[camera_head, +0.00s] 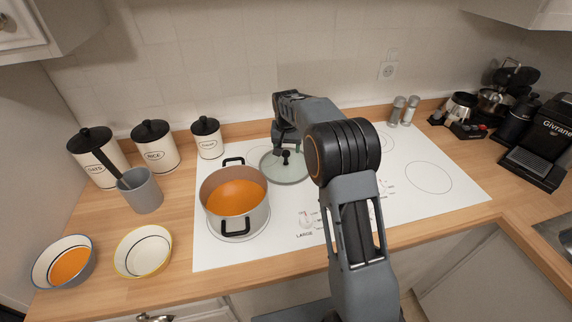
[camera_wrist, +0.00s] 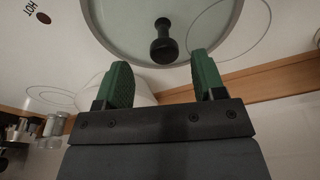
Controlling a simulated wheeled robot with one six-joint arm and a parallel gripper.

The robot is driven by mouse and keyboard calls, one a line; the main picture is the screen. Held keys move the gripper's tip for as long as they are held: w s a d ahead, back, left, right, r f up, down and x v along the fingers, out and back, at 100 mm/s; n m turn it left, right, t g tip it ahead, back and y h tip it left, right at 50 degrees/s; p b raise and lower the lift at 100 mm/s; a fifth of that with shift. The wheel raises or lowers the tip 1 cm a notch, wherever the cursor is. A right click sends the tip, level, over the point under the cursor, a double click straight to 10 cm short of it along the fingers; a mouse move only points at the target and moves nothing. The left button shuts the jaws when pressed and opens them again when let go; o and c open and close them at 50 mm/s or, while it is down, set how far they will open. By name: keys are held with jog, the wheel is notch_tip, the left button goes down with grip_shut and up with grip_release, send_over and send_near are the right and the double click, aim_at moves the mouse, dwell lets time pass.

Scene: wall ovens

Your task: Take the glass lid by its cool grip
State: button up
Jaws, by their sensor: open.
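The round glass lid (camera_head: 288,176) lies on the white cooktop, just right of the pot. Its grip is a black knob (camera_head: 286,155) at the middle. My gripper (camera_head: 287,148) is close to the knob in the head view, and my arm hides part of the area. In the wrist view the lid (camera_wrist: 120,28) fills the upper middle. The knob (camera_wrist: 163,42) shows centred between my two green fingers (camera_wrist: 161,62), a little beyond their tips. The fingers are apart with nothing between them.
An open pot (camera_head: 235,197) of orange soup stands left of the lid, its black handles front and back. The cooktop (camera_head: 440,200) is clear at right. Canisters (camera_head: 155,145), a grey utensil cup (camera_head: 140,190) and two bowls (camera_head: 143,252) stand left. Shakers (camera_head: 403,110) stand at the back.

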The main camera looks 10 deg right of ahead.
aim_at(286, 152)
jog(key=shift+w+a+f+p, duration=0.15)
jog(key=shift+f+p, duration=0.1)
jog(key=shift+f, duration=0.6)
jog(key=shift+w+d+f+p, duration=0.1)
jog(key=shift+w+f+p, duration=0.1)
jog(key=shift+f, duration=0.65)
jog(key=shift+w+a+f+p, duration=0.1)
jog(key=shift+f+p, duration=0.15)
jog(key=shift+f, duration=0.6)
jog(key=shift+c, duration=0.3)
jog(key=c, duration=1)
